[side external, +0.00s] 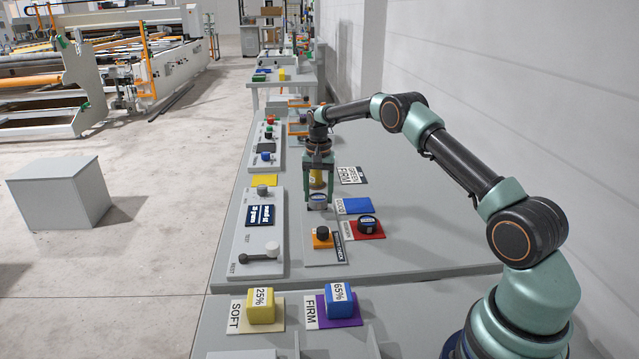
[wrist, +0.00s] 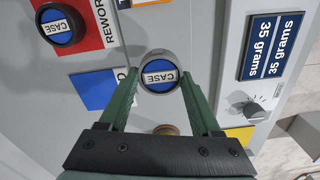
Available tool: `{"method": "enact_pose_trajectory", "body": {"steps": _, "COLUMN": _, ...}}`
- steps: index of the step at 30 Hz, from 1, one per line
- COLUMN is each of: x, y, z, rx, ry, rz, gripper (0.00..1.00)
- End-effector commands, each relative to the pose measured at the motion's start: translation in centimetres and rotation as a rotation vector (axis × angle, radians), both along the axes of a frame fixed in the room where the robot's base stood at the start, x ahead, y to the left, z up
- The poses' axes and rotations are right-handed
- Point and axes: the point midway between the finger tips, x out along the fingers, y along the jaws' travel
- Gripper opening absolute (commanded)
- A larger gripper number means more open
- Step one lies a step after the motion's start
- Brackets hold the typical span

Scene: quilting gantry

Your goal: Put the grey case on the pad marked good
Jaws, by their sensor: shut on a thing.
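The grey case (side external: 318,201) is round with a blue top label reading CASE; it also shows in the wrist view (wrist: 160,74). My gripper (side external: 318,205) points down with its two green fingers shut on the case's sides. Whether the case touches the surface below is hard to tell. The good pad is a blue square (side external: 357,206), bare, just right of my gripper in the side view. In the wrist view the blue pad (wrist: 93,89) lies left of the fingers, its label mostly hidden by one finger.
A red rework pad (side external: 371,234) beside the blue one bears a dark case (side external: 366,223). A display (wrist: 268,48) reads 35 grams. Yellow (side external: 261,305) and blue (side external: 339,301) cubes stand on the near bench.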

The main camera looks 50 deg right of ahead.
Motion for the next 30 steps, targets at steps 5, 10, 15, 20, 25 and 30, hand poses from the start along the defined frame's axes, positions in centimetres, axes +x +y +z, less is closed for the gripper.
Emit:
{"method": "enact_pose_trajectory", "body": {"steps": 5, "x": -0.1, "y": 0.0, "z": -2.6, "rx": 0.001, "ry": 0.002, "rz": 0.000, "gripper": 0.09}}
{"method": "enact_pose_trajectory", "body": {"steps": 10, "x": 0.0, "y": 0.0, "z": -3.0, "rx": -0.001, "ry": -0.001, "rz": 0.000, "gripper": 0.09}}
{"method": "enact_pose_trajectory", "body": {"steps": 15, "x": 0.0, "y": 0.0, "z": -3.1, "rx": 0.000, "ry": 0.000, "rz": 0.000, "gripper": 0.09}}
{"method": "enact_pose_trajectory", "body": {"steps": 20, "x": 0.0, "y": 0.0, "z": -3.5, "rx": 0.000, "ry": 0.000, "rz": 0.000, "gripper": 0.09}}
{"method": "enact_pose_trajectory", "body": {"steps": 25, "x": 0.0, "y": 0.0, "z": -3.5, "rx": 0.000, "ry": 0.000, "rz": 0.000, "gripper": 0.95}}
{"method": "enact_pose_trajectory", "body": {"steps": 30, "x": 0.0, "y": 0.0, "z": -3.5, "rx": 0.000, "ry": 0.000, "rz": 0.000, "gripper": 0.95}}
